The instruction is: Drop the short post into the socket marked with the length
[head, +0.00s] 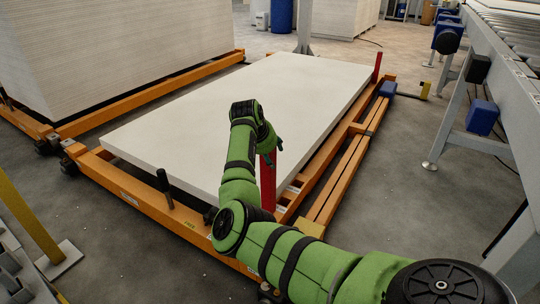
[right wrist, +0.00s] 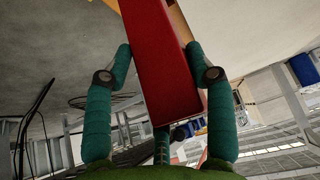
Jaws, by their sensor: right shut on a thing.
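The red post (head: 267,185) hangs below my right gripper (head: 272,146), by the right edge of the white board. In the right wrist view the red post (right wrist: 160,70) fills the space between both fingers of my right gripper (right wrist: 159,52), which are shut on it. The post looks near upright in the head view. Its lower end is close to the orange frame (head: 334,168); I cannot tell whether it touches or is in a socket. Small pale labels (head: 293,190) show on the frame beside it, too small to read. My left gripper is not in view.
A white board (head: 300,90) lies on the orange frame. Another red post (head: 377,67) stands at the frame's far right corner, and a black post (head: 165,187) at the near left. A tall board stack (head: 110,50) is at left, a roller conveyor (head: 510,75) at right.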

